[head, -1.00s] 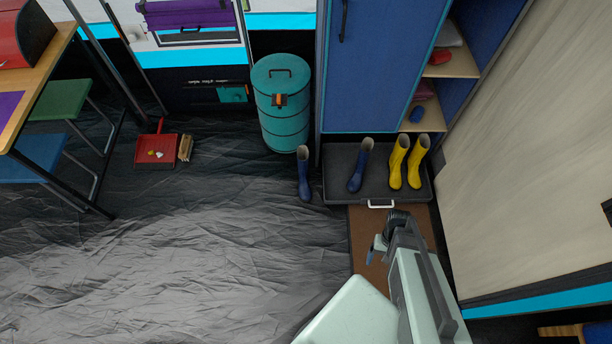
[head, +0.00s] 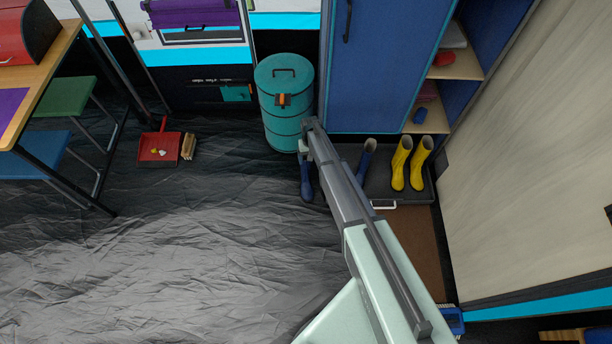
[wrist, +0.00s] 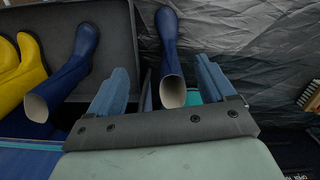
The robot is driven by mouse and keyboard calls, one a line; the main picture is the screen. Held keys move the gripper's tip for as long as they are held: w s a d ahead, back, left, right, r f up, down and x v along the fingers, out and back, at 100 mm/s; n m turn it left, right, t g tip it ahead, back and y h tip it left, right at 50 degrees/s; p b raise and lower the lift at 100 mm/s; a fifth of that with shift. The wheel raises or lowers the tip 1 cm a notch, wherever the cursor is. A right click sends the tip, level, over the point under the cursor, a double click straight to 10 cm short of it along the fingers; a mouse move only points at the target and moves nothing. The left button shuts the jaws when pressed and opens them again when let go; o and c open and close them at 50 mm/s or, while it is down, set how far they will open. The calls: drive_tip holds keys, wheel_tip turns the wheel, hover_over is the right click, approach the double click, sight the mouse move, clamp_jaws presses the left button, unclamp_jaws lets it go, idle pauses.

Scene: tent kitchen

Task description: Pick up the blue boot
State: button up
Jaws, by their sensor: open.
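A blue boot (head: 307,186) stands on the dark floor just left of the tray. In the head view my gripper (head: 306,148) is over it and hides its upper part. In the wrist view my gripper (wrist: 161,66) is open, with one finger on each side of the picture of this boot (wrist: 170,55). The boot's pale open top faces the camera between the fingers. I cannot tell whether a finger touches it. A second blue boot (head: 365,168) stands in the tray, partly hidden by my arm; it also shows left of my gripper in the wrist view (wrist: 72,70).
The dark tray (head: 384,187) also holds two yellow boots (head: 400,165). A teal drum (head: 284,117) stands close behind the boot, and a blue cabinet (head: 376,65) rises behind the tray. A red dustpan (head: 159,149) lies at the left. The floor in front is clear.

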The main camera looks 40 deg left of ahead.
approach(306, 165)
drive_tip(key=shift+m+t+y, duration=0.3)
drive_tip(key=shift+m+y, duration=0.1)
drive_tip(key=shift+m, duration=0.1)
drive_tip(key=shift+w+f, duration=0.1)
drive_tip(key=shift+f, duration=5.85)
drive_tip(key=shift+c, duration=0.4)
clamp_jaws()
drive_tip(key=shift+a+r, duration=0.1)
